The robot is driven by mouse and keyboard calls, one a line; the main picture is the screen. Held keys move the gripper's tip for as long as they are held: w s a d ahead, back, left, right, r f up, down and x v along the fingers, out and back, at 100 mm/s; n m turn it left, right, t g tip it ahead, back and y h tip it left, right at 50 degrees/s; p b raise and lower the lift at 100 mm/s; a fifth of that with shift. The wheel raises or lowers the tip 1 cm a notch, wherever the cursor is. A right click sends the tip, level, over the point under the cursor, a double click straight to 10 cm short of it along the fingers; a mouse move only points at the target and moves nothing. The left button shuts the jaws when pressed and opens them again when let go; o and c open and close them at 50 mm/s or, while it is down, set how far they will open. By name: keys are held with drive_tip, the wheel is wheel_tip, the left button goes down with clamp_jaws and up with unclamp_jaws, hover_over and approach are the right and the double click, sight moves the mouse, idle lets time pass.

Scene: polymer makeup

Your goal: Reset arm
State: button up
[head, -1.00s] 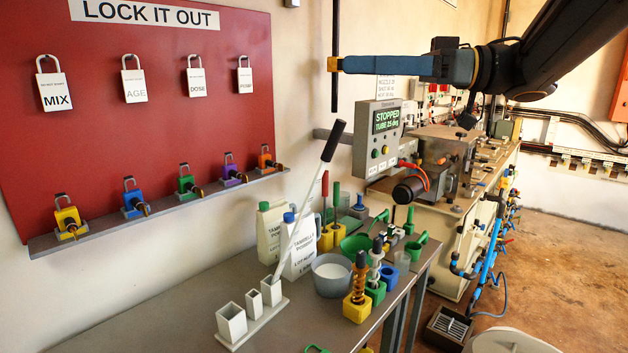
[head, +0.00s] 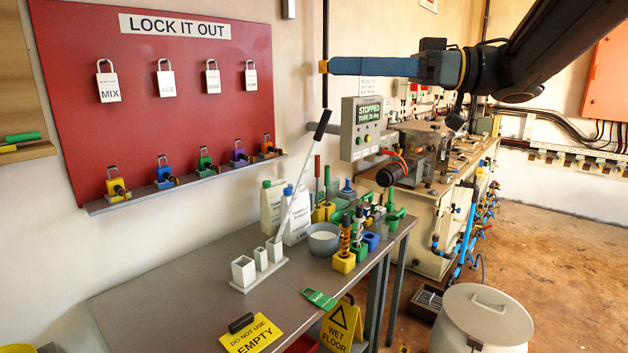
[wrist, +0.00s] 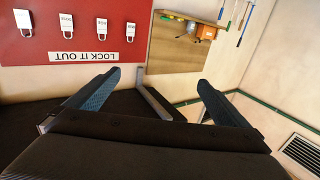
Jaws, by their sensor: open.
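My gripper (head: 328,67) is raised high at the upper middle of the head view, its blue fingers pointing left. In the wrist view, my gripper (wrist: 158,85) has its two blue fingers wide apart with nothing clearly held between them. In the picture, the gripper overlaps the wall above the control box (head: 362,128), whose screen reads STOPPED.
The red LOCK IT OUT board (head: 140,120) carries tags and coloured padlocks. A grey bench (head: 180,285) holds bottles, a grey bowl (head: 323,238), white cups and a yellow EMPTY sign (head: 250,334). A lidded bin (head: 480,318) stands on the floor at right. Brown floor (head: 570,260) is clear at right.

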drive_tip(key=w+d+f+m+t+h+b, duration=0.1)
drive_tip(key=w+d+f+m+t+h, duration=0.15)
drive_tip(key=w+f+t, duration=0.35)
drive_tip(key=w+d+f+m+t+h+b, duration=0.15)
drive_tip(key=w+m+t, duration=0.25)
drive_tip(key=w, duration=0.4)
drive_tip(key=w+d+f+m+h+b, duration=0.15)
drive_tip(key=d+f+m+h, duration=0.35)
drive_tip(key=f, duration=0.5)
drive_tip(key=w+d+f+m+h+b, duration=0.15)
drive_tip(key=d+f+h, duration=0.35)
drive_tip(key=f, duration=0.5)
drive_tip(key=s+d+f+m+g+h+b, duration=0.1)
drive_tip(key=s+f+m+g+h, duration=0.15)
drive_tip(key=s+f, duration=0.55)
drive_tip(key=s+d+f+m+g+h+b, duration=0.15)
drive_tip(key=s+f+g, duration=0.3)
drive_tip(key=f, duration=0.65)
drive_tip(key=s+a+f+g+b, duration=0.1)
drive_tip(key=s+a+f+g, duration=0.1)
drive_tip(key=s+f, duration=0.2)
drive_tip(key=s+a+f+g, duration=0.1)
drive_tip(key=s+f+g, duration=0.2)
drive_tip(key=s, duration=0.8)
drive_tip(key=shift+s+a+f+n+b, duration=0.3)
drive_tip(key=shift+a+f+b, duration=0.05)
drive_tip(key=shift+f, duration=0.45)
